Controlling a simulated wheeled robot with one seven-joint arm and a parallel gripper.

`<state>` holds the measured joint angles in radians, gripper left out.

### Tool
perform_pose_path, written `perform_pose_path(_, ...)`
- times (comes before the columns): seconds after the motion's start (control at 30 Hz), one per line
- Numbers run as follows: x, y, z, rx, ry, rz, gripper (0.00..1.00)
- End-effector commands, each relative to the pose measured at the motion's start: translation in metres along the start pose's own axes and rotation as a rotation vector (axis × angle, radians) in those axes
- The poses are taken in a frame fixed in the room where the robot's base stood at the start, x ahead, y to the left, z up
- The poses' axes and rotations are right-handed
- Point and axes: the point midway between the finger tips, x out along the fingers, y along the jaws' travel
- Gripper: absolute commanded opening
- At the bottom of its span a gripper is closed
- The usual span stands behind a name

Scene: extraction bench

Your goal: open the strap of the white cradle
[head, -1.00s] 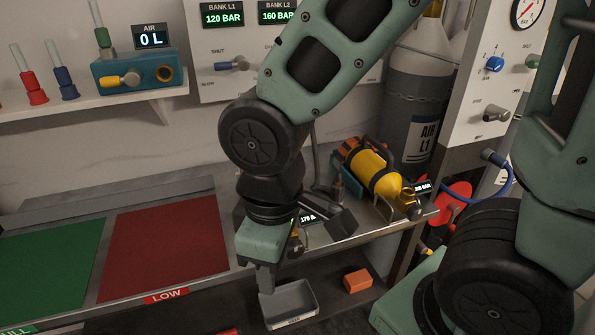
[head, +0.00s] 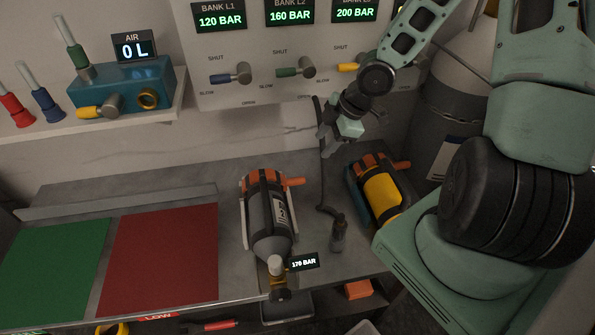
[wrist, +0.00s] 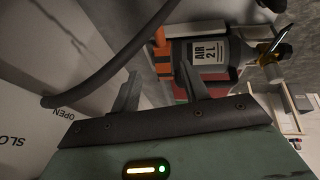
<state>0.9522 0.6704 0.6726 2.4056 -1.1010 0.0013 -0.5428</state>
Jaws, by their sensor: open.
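The white cradle (head: 244,222) stands on the bench left of centre in the head view. It holds a grey cylinder (head: 270,240) labelled AIR 2 L in the wrist view (wrist: 208,51). An orange strap with a lever (head: 294,181) crosses the cylinder's far end and looks closed. The strap also shows as an orange band in the wrist view (wrist: 160,50). My gripper (head: 328,146) is open and empty, above the bench near the wall, behind and right of the cradle. In the wrist view its two fingers (wrist: 158,84) are apart, with the cylinder beyond them.
A yellow cylinder (head: 382,198) lies in a blue cradle (head: 357,201) to the right. A black hose (head: 321,180) hangs between the cradles, and a small dark bottle-like object (head: 338,235) stands there. A valve panel (head: 215,100) is on the wall. Green (head: 55,265) and red mats lie left.

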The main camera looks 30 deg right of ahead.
Motion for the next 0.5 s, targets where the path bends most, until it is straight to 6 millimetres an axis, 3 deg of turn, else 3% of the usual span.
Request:
perform_pose_path(0.17, 0.019, 0.0, 0.002, -0.006, 0.005, 0.001, 0.45)
perform_pose_path(0.5, 0.081, -0.001, 0.002, -0.005, 0.004, -0.001, 0.45)
